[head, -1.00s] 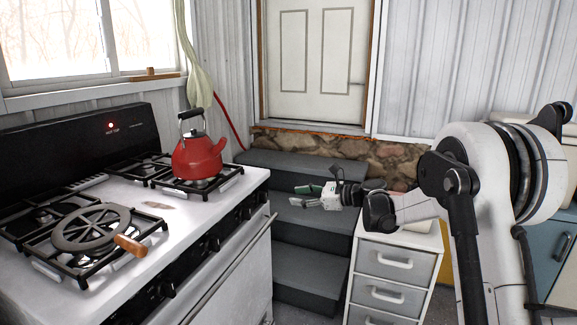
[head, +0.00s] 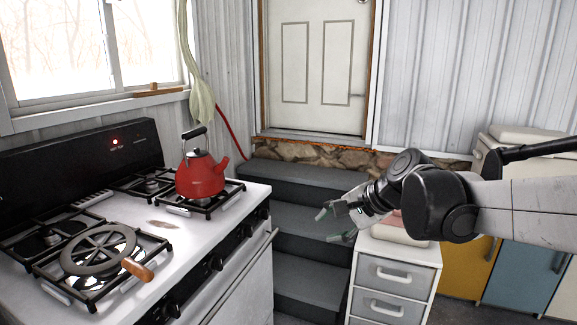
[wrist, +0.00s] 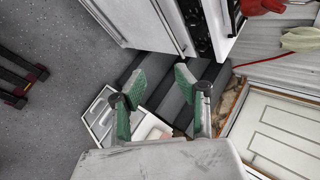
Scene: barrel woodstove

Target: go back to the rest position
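My gripper (head: 328,226) is open and empty in the head view. It hangs in front of the dark steps, left of the white drawer cabinet (head: 395,258), with its fingers pointing left. My arm comes in from the right edge, above the cabinet. In the wrist view, the green-padded fingers of my gripper (wrist: 158,84) are spread apart with nothing between them. The steps and the cabinet (wrist: 97,112) show beyond the fingers.
A white stove (head: 180,240) stands at left with a red kettle (head: 201,178) on a burner. A round grate with a wooden handle (head: 137,269) lies on the front burner. Steps (head: 300,225) lead up to a door (head: 322,65). Yellow and blue cabinets (head: 530,270) stand at right.

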